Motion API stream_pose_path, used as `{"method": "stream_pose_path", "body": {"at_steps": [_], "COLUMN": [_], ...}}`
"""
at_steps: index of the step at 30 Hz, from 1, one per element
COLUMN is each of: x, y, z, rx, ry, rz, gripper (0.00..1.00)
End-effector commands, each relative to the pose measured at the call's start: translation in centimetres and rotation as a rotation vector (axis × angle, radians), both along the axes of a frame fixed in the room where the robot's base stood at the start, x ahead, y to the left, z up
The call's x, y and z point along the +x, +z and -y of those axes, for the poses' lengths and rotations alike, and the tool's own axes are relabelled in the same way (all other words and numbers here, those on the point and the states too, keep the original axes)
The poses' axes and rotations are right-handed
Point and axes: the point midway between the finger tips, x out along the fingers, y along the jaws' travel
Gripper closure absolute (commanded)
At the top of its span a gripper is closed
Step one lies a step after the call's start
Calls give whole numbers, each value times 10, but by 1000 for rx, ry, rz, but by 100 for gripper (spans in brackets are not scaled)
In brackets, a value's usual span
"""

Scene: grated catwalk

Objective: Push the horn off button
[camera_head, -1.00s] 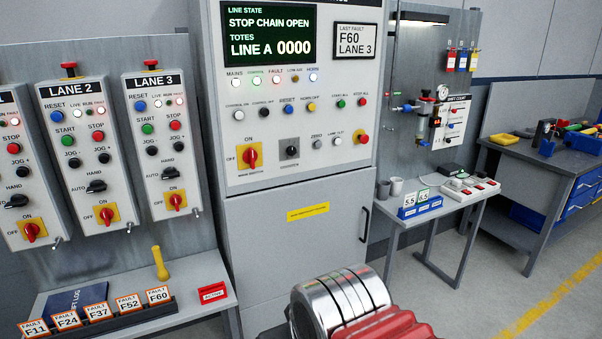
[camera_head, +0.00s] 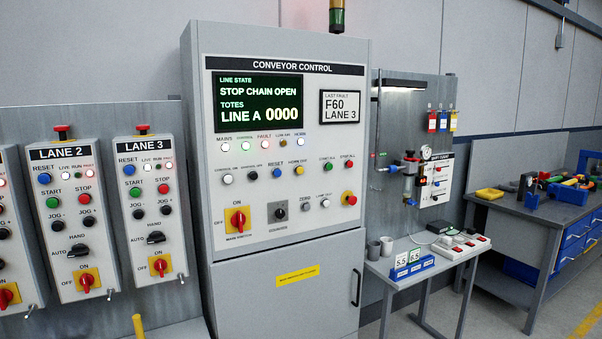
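The horn off button (camera_head: 300,170) is a small yellow button on the sloped front of the grey conveyor control cabinet (camera_head: 290,252). It sits in the upper button row, between a blue reset button (camera_head: 277,173) and a green start all button (camera_head: 327,167). Its label is small and hard to read, and nothing covers it. Above it is a row of lamps, with the horn lamp (camera_head: 299,142) at the right end looking lit. My gripper is not in view, so its distance from the button does not show.
Lane 2 (camera_head: 70,218) and lane 3 (camera_head: 150,206) boxes hang at left. A red-and-yellow main switch (camera_head: 238,218) sits below the button row. A small table (camera_head: 397,277) and a workbench (camera_head: 532,208) stand at right. Open floor shows at lower right.

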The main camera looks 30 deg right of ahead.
Motion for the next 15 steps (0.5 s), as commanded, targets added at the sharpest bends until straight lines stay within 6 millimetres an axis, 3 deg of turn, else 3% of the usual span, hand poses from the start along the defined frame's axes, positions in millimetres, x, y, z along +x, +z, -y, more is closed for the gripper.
{"method": "stream_pose_path", "body": {"at_steps": [11,15], "x": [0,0], "y": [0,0], "z": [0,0], "rx": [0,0], "ry": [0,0], "rz": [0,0], "gripper": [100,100]}}
